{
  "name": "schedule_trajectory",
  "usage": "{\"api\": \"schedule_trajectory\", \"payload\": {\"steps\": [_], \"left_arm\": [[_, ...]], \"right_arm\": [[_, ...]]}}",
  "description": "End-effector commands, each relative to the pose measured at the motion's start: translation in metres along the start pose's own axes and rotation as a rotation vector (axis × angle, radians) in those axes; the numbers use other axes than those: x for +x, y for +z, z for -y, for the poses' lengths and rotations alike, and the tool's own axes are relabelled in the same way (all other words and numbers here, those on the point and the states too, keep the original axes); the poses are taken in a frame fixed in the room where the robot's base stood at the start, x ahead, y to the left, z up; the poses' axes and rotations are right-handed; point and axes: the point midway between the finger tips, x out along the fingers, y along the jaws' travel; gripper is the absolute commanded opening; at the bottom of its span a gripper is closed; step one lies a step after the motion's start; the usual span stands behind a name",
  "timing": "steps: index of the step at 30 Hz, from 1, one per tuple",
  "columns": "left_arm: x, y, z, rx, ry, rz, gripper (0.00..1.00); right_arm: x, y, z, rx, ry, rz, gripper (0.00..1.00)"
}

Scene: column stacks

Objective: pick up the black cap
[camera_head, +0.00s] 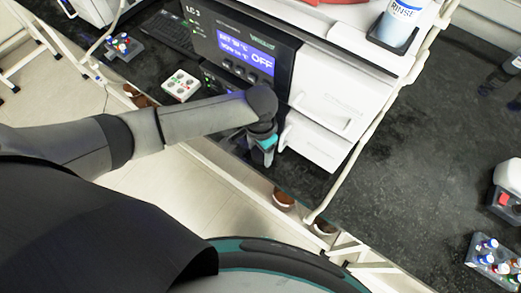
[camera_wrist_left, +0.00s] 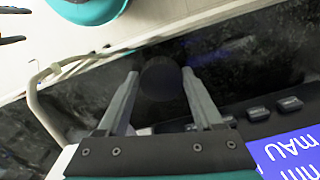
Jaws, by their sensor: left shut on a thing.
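My left gripper (camera_head: 266,158) reaches over the dark bench strip in front of the instrument with the blue display. In the left wrist view its two fingers (camera_wrist_left: 160,82) are closed on the sides of a round black cap (camera_wrist_left: 160,76). The cap is dark against the dark bench top, so its edges are hard to make out. I cannot tell whether it touches the bench. In the head view the cap is not distinguishable at the gripper. My right gripper is not in the head view.
The instrument (camera_head: 245,52) with white drawers (camera_head: 340,95) stands right behind the gripper. A white block with buttons (camera_head: 180,85) lies to the left. A rinse bottle (camera_head: 402,22) stands above right. A vial rack (camera_head: 497,262) is at far right. Dark bench (camera_head: 425,130) is clear between.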

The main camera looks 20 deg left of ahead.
Motion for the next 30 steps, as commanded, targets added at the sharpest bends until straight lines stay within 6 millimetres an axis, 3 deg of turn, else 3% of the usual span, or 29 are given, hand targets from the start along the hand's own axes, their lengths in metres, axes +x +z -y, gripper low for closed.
{"api": "schedule_trajectory", "payload": {"steps": [7, 17, 23, 30], "left_arm": [[-0.012, 0.004, -0.001, -0.001, 0.001, -0.002, 0.08], [-0.073, 0.003, -0.001, 0.001, 0.001, -0.004, 0.08], [-0.071, 0.043, -0.01, 0.0, 0.001, 0.005, 0.08], [-0.071, 0.111, -0.028, 0.001, 0.002, 0.008, 0.08]], "right_arm": [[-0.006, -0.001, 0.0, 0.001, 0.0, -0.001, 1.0], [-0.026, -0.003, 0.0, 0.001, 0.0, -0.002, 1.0], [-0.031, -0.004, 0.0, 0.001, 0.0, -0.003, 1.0], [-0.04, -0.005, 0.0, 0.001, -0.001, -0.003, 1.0]]}}
